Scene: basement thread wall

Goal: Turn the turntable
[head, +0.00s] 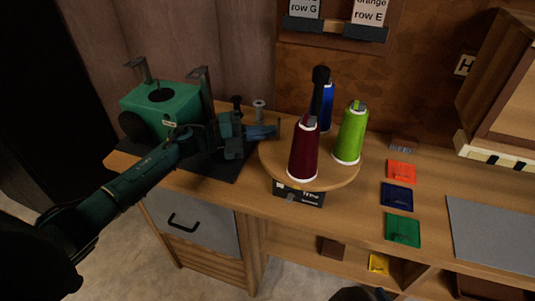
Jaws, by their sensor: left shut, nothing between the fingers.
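The turntable (272,160) is a round wooden disc on the bench, seen from above in the head view. A dark red thread cone (304,152) stands at its front, a green cone (350,135) at its right and a blue cone (327,106) at its back. A tall black piece (319,88) rises behind the red cone and partly hides the blue one. My left gripper (276,130) is shut and empty, with its tips at the turntable's back left edge; I cannot tell whether they touch it.
A green machine (160,108) on a dark mat stands left, near my left arm. A small dark labelled box (298,194) sits below the turntable's front edge. Coloured packets (397,196) and a grey mat (490,238) lie right. A wall rack (335,28) hangs behind.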

